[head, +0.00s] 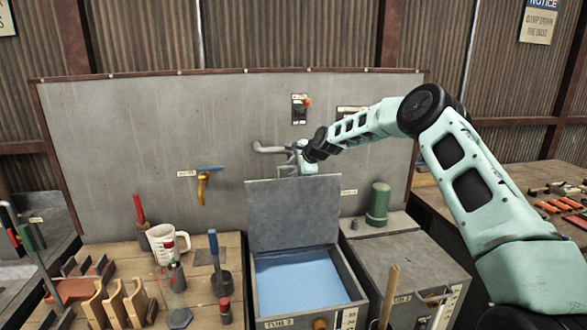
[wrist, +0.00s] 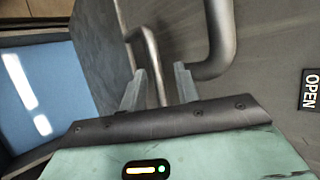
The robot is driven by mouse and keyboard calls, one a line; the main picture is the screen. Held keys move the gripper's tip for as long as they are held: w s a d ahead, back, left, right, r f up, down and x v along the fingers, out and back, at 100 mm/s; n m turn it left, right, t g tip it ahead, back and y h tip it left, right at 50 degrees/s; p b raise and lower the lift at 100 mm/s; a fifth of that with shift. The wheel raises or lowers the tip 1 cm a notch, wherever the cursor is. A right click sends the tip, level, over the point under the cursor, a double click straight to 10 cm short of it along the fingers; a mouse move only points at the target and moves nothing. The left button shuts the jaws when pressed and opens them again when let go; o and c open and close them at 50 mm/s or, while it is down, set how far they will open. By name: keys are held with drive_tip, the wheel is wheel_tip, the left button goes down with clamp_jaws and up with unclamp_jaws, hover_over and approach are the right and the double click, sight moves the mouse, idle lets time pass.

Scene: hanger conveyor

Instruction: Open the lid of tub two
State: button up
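Tub two (head: 352,283), labelled TUB 2, stands on the bench in the head view with bright blue liquid inside. Its grey lid (head: 293,215) stands upright at the back of the tub, raised off the opening. In the wrist view the lid (wrist: 95,35) is on the left, with a bent metal handle (wrist: 152,60) beside it. My gripper (head: 297,160) is just above and behind the lid's top edge. In the wrist view my gripper (wrist: 158,80) has its fingers apart, with the handle's bar between them and gaps visible. In the head view the handle is hard to make out.
A grey pipe (wrist: 222,35) curves close by on the right in the wrist view, near an OPEN sign (wrist: 310,90). Another closed tub (head: 405,265) stands right of tub two, with a green canister (head: 378,203) behind. A mug (head: 165,243) and tools crowd the left bench.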

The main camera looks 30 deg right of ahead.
drive_tip(key=shift+s, duration=0.1)
drive_tip(key=b+v, duration=0.7)
drive_tip(key=v, duration=1)
drive_tip(key=shift+s+r, duration=0.1)
